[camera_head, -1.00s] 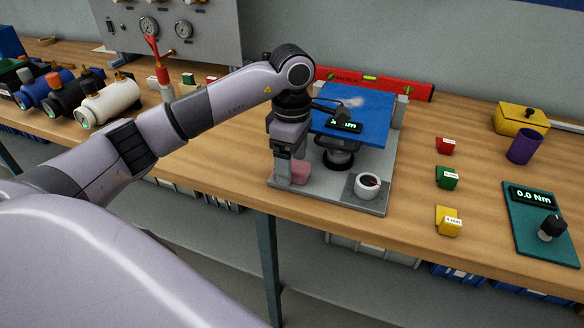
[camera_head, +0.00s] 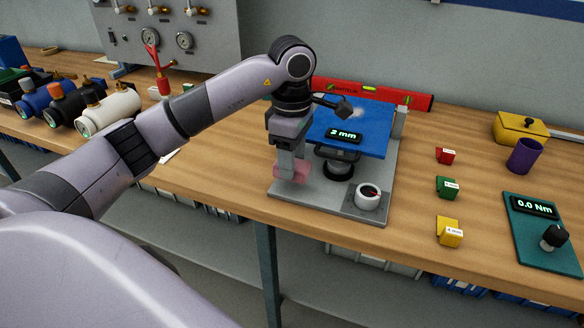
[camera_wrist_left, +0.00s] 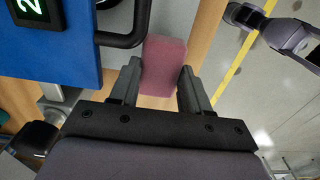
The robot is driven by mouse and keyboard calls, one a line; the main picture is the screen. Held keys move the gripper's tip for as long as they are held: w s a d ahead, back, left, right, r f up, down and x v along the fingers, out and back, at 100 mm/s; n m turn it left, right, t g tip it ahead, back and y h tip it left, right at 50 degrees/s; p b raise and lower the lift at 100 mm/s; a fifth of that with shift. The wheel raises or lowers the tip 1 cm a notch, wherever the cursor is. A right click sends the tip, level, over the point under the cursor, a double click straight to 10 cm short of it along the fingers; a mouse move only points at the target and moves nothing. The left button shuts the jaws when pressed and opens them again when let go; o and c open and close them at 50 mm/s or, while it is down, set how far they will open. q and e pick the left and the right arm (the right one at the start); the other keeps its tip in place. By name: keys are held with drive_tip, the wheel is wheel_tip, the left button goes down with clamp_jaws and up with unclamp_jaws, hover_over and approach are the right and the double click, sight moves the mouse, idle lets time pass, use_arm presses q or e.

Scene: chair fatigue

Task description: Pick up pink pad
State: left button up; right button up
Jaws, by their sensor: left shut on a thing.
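The pink pad (camera_head: 291,174) is a small dull-pink block at the left side of the grey base plate (camera_head: 325,198), in front of the blue platform (camera_head: 352,126). My left gripper (camera_head: 291,168) points down over it and is shut on it. In the left wrist view the pad (camera_wrist_left: 163,66) sits between the two fingers of the gripper (camera_wrist_left: 160,76). Whether the pad touches the plate or is just clear of it cannot be told.
A black bar (camera_wrist_left: 127,38) runs close beside the left finger. A white cup-like knob (camera_head: 367,196) stands at the plate's front right. A red level (camera_head: 385,92) lies behind. Red, green and yellow blocks (camera_head: 447,188) stand to the right, with clear bench between.

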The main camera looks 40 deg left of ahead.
use_arm(q)
wheel_tip(320, 180, up, 17)
drive_tip(key=p, duration=0.3)
drive_tip(key=shift+o, duration=0.4)
